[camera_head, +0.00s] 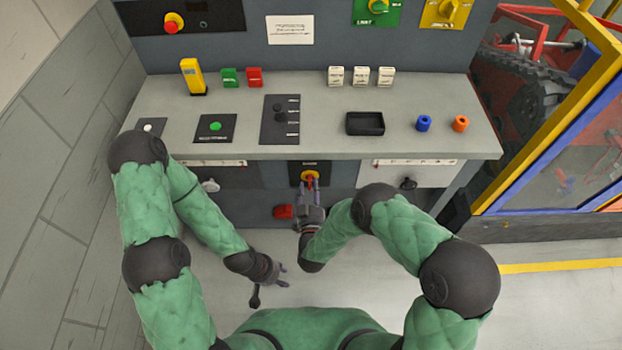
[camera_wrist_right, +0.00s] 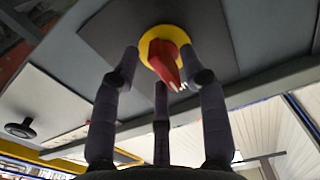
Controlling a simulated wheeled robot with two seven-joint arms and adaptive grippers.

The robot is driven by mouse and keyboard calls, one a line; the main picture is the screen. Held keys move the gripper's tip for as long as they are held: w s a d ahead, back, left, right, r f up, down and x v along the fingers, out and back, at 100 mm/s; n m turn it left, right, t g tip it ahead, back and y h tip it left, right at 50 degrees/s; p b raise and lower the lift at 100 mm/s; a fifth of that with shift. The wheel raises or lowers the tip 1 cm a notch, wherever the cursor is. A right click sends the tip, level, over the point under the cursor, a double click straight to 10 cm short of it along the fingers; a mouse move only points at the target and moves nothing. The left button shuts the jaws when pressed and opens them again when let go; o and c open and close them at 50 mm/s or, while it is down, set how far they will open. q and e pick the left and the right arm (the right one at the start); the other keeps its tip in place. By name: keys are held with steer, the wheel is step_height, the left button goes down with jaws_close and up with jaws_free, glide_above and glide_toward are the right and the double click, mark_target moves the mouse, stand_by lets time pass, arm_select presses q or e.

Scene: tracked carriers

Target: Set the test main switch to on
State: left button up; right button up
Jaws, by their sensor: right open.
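The main switch, a red handle on a yellow disc (camera_head: 311,175), sits on a dark plate (camera_head: 304,166) on the front of the console, below the desk edge. In the right wrist view its red handle (camera_wrist_right: 165,62) stands out from the yellow disc and points slightly right of straight down. My right gripper (camera_head: 310,187) is in front of the switch. Its fingers are spread on both sides of the handle, with gaps visible in the right wrist view (camera_wrist_right: 160,68). My left gripper (camera_head: 269,288) hangs low over the floor, fingers apart and empty.
The desk (camera_head: 210,100) juts out above the switch. A red item (camera_head: 284,211) is low, left of my right gripper. A yellow and blue frame (camera_head: 550,110) stands at the right.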

stand_by(0.3)
jaws_close()
